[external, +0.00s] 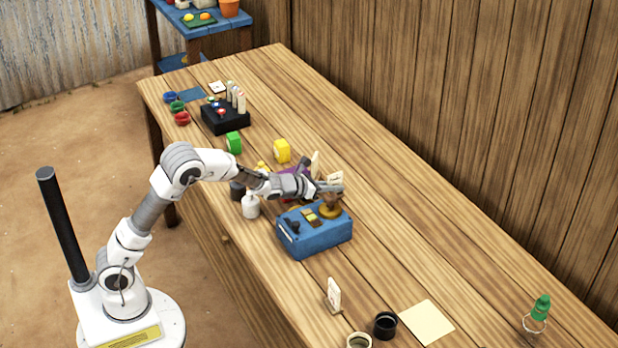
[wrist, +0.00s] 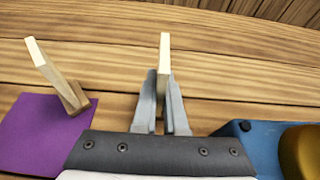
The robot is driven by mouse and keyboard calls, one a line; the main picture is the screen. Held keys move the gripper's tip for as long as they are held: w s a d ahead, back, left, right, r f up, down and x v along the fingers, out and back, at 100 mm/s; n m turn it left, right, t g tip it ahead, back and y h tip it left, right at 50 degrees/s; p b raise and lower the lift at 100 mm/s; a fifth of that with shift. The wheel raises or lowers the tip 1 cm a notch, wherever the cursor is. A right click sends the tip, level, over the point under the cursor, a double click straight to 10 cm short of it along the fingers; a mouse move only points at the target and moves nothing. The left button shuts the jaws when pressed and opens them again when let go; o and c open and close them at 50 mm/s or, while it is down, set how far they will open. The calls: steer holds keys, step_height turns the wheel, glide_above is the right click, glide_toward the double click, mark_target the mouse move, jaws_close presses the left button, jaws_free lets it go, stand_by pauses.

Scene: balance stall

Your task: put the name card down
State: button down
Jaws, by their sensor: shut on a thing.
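My gripper (wrist: 160,105) is shut on a pale, thin upright name card (wrist: 165,55), which stands up between the two fingers in the wrist view. In the external view my gripper (external: 326,188) is above the far side of the blue balance box (external: 318,242), by its brass pan (external: 330,212). The held card (external: 336,178) shows there only in small part. Its lower end is hidden by the fingers in the wrist view.
Another small card (external: 334,294) stands near the front edge, with dark and pale round cups (external: 385,325) and a cream sheet (external: 427,322) nearby. A black rack (external: 225,117), tape rolls and rings are at the far end. The table's right side is largely clear.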

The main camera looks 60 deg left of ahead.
steer(key=shift+s+f, duration=0.1)
steer(key=shift+f, duration=0.45)
steer(key=c, duration=1)
jaws_free()
steer(key=shift+s+f, duration=0.1)
steer(key=shift+f, duration=0.15)
steer(key=shift+r, duration=0.15)
steer(key=shift+r+p, duration=0.5)
steer(key=shift+p, duration=0.2)
steer(key=v, duration=0.4)
steer(key=p+v, duration=0.1)
steer(key=v, duration=0.7)
steer(key=shift+r+p, duration=0.35)
steer(key=shift+p, duration=0.05)
steer(key=shift+w, duration=0.2)
